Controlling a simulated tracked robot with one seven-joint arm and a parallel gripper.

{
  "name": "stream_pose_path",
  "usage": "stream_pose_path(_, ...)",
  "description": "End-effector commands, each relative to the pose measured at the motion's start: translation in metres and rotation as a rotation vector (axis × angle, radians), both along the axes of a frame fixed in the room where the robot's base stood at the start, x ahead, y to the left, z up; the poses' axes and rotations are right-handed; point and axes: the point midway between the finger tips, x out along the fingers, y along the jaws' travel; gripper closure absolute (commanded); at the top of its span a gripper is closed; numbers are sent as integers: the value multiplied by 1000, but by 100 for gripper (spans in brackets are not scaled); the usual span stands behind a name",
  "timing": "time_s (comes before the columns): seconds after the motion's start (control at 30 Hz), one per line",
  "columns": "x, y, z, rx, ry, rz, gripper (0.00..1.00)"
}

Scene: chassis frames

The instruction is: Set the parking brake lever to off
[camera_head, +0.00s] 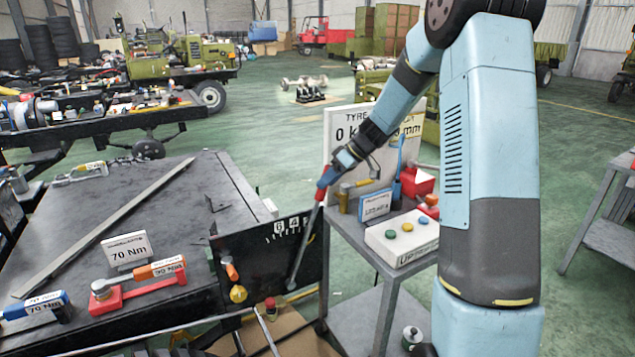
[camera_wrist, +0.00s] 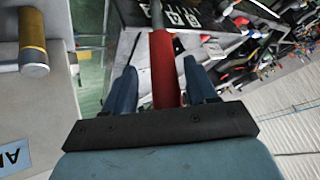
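The parking brake lever (camera_head: 303,245) is a long grey rod with a red grip. It rises from a low pivot on a black panel (camera_head: 262,262) and leans to the right at its top, past the white scale marks. My gripper (camera_head: 327,177) is at the red grip at the top of the lever. In the wrist view, the red grip (camera_wrist: 165,70) lies between the two blue fingers of my gripper (camera_wrist: 161,85), with a gap visible on each side. The fingers are apart and do not appear to press on it. The writing on the panel is too small to read fully.
A grey cart (camera_head: 352,236) right of the panel carries a box with coloured buttons (camera_head: 402,238), a red bin (camera_head: 417,182) and a white sign. The dark bench (camera_head: 70,228) at left holds torque tools and a 70 Nm sign (camera_head: 127,249). An orange knob and a yellow knob (camera_head: 238,294) sit left on the panel.

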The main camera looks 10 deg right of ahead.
Motion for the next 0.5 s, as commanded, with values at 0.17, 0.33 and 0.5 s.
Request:
stream_pose_path(0.17, 0, 2, 1, 1, -2, 3, 43)
stream_pose_path(0.33, -1, -4, 9, 1, -4, 2, 43)
stream_pose_path(0.5, -6, -21, 30, 0, -5, 1, 43)
